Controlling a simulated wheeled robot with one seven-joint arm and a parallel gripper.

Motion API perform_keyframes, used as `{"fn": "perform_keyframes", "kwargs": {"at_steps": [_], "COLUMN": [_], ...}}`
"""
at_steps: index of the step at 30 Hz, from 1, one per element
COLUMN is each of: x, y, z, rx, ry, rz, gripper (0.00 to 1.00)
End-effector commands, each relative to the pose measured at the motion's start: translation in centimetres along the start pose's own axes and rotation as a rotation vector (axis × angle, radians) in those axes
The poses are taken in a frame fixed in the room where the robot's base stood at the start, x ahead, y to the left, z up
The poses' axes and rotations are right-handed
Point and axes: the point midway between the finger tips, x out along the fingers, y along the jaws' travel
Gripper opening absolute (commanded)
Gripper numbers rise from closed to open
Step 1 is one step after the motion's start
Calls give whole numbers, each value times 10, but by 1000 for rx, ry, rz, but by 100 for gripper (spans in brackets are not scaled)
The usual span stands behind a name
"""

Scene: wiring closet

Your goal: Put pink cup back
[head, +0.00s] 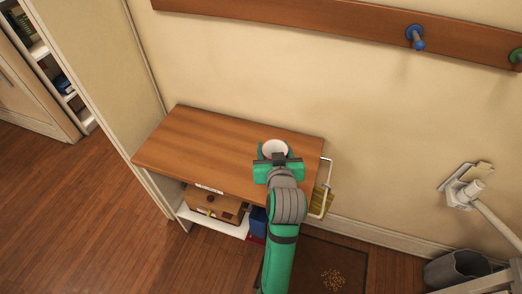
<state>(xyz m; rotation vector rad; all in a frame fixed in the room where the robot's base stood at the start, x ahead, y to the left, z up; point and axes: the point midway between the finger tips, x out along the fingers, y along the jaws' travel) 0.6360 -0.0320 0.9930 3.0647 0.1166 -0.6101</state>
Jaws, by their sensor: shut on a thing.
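The cup (275,147) looks pale, nearly white with a faint pink tint, and shows as a round shape from above. My gripper (277,155), green at the end of my arm, is shut on the cup with the jaws at its sides. The cup is over the back right part of the wooden cabinet top (205,145). I cannot tell whether its base touches the top, since my gripper hides its near side and lower part.
The rest of the cabinet top is bare. A wooden rail (310,20) with a blue peg (416,38) and a green peg (516,57) runs along the wall. A grey bucket (455,268) stands lower right.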

Motion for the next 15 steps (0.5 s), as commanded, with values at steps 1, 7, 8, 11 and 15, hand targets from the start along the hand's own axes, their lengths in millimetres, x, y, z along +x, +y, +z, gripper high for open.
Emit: {"fn": "perform_keyframes", "kwargs": {"at_steps": [1, 7, 8, 11, 15], "x": [12, 57, 64, 83, 105], "y": [-4, -16, -18, -23, -28], "z": [0, 2, 4, 17, 29], "rx": [-1, -2, -1, -1, -2], "ry": [-1, 0, -3, -4, -2], "rz": [-2, -2, -3, -4, -4], "gripper": [30, 30, 30, 30, 30]}}
